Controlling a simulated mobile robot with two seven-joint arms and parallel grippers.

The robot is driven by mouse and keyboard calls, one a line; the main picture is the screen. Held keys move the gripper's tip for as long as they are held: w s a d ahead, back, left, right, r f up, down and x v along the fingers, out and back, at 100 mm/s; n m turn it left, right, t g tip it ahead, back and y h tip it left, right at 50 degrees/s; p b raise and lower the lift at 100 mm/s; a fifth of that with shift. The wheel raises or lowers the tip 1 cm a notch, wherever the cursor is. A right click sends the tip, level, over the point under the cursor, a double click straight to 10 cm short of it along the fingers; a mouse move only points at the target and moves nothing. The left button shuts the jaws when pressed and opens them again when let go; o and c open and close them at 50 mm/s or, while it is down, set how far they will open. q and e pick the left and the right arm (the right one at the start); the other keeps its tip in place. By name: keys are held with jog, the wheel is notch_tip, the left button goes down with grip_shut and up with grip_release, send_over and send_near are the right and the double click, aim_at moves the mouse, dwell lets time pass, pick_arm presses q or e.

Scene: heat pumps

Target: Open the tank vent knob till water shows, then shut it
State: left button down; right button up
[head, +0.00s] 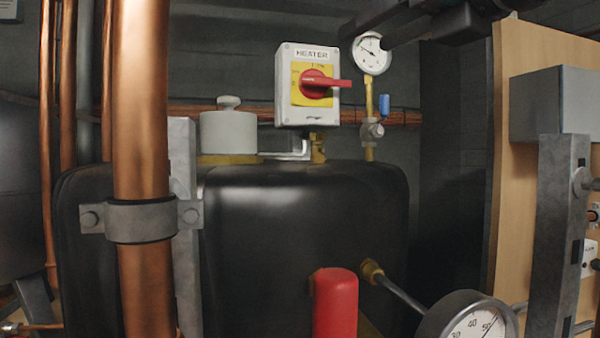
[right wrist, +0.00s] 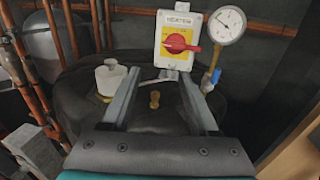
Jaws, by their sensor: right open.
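The black tank (head: 285,200) fills the middle of the head view. A pale grey round vent with a small knob on top (head: 228,130) stands on a brass base at the tank's upper left; it also shows in the right wrist view (right wrist: 110,77). No water is visible at it. My right gripper (head: 372,30) is at the top right of the head view, in front of the pressure gauge's edge. In the right wrist view its two fingers (right wrist: 160,75) are apart and empty, with the vent left of them. My left gripper is out of view.
A heater box with a red switch (head: 315,85) stands behind the tank. The pressure gauge (head: 372,53) and a blue-handled valve (head: 384,105) rise beside it. A thick copper pipe (head: 143,250) crosses in front at left. A red cylinder (head: 335,305) stands at the bottom.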

notch_tip(320, 180, down, 6)
jog(key=w+b, duration=0.1)
jog(key=b, duration=0.3)
pick_arm(q)
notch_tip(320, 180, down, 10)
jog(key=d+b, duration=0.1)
jog(key=b, duration=0.4)
pick_arm(e)
send_near(312, 134)
jog(key=p+x, duration=0.1)
jog(key=x, duration=0.3)
jog(key=p+x, duration=0.2)
jog(key=x, duration=0.2)
jog(key=d+p+x, duration=0.1)
jog(key=x, duration=0.3)
jog(key=shift+w+r, duration=0.1)
jog(key=shift+w, duration=0.25)
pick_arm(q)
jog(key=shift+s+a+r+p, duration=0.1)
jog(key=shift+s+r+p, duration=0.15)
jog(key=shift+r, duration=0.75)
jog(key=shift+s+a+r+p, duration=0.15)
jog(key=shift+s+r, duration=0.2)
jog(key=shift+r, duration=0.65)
pick_arm(e)
jog(key=shift+w+a, duration=0.35)
jog(key=shift+w, duration=0.25)
jog(key=shift+c, duration=0.2)
grip_shut()
